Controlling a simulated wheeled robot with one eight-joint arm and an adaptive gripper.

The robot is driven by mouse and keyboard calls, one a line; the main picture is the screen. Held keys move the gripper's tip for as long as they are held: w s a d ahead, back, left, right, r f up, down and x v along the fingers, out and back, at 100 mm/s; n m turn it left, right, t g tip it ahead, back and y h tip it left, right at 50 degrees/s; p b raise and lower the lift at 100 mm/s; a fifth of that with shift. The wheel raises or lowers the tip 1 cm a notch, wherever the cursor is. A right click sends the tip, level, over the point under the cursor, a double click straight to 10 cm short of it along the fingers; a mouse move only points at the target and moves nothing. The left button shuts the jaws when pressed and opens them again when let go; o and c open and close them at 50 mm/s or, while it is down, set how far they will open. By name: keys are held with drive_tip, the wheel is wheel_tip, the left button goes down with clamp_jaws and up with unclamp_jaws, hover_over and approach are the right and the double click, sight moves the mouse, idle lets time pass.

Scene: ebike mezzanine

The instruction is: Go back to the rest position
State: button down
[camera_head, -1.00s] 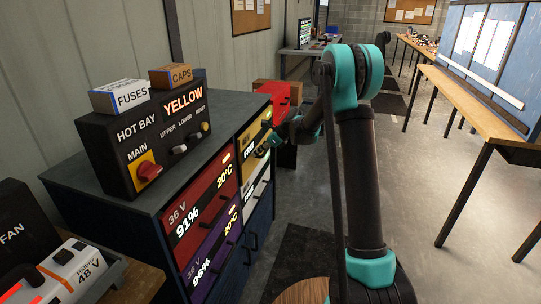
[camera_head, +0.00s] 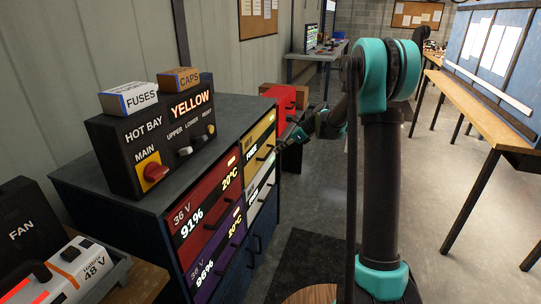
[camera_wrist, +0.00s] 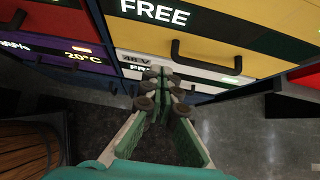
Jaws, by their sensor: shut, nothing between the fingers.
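My gripper (camera_head: 281,146) is near the yellow drawer (camera_head: 258,141) at the right end of the cabinet's front, apart from its handle as far as I can tell. In the wrist view my gripper (camera_wrist: 157,82) has its fingers together with nothing between them. Below the yellow drawer, marked FREE, is a white drawer (camera_wrist: 205,74) with a black handle. The yellow drawer shows in the wrist view (camera_wrist: 255,30) with its handle in front of the fingers. My arm reaches in from the right.
The control box (camera_head: 150,150) reads HOT BAY and YELLOW, with FUSES (camera_head: 128,99) and CAPS (camera_head: 178,79) boxes on top. Red (camera_head: 205,206) and purple (camera_head: 215,250) drawers show charge readings. A red cabinet (camera_head: 285,100) stands behind. Open floor (camera_head: 430,200) lies right of my arm.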

drive_tip(key=s+d+f+n+h, duration=0.2)
drive_tip(key=s+d+n, duration=0.4)
drive_tip(key=s, duration=0.7)
drive_tip(key=s+d+f+n+t+h, duration=0.1)
drive_tip(key=s+d+f+n+h, duration=0.2)
drive_tip(key=s, duration=1)
drive_tip(key=s+d+f+n+h, duration=0.3)
drive_tip(key=s+d+n, duration=0.6)
drive_tip(key=s+n, duration=0.3)
drive_tip(key=shift+s+d+n+h, duration=0.25)
drive_tip(key=shift+s+n+h, duration=0.05)
drive_tip(key=shift+s, duration=0.65)
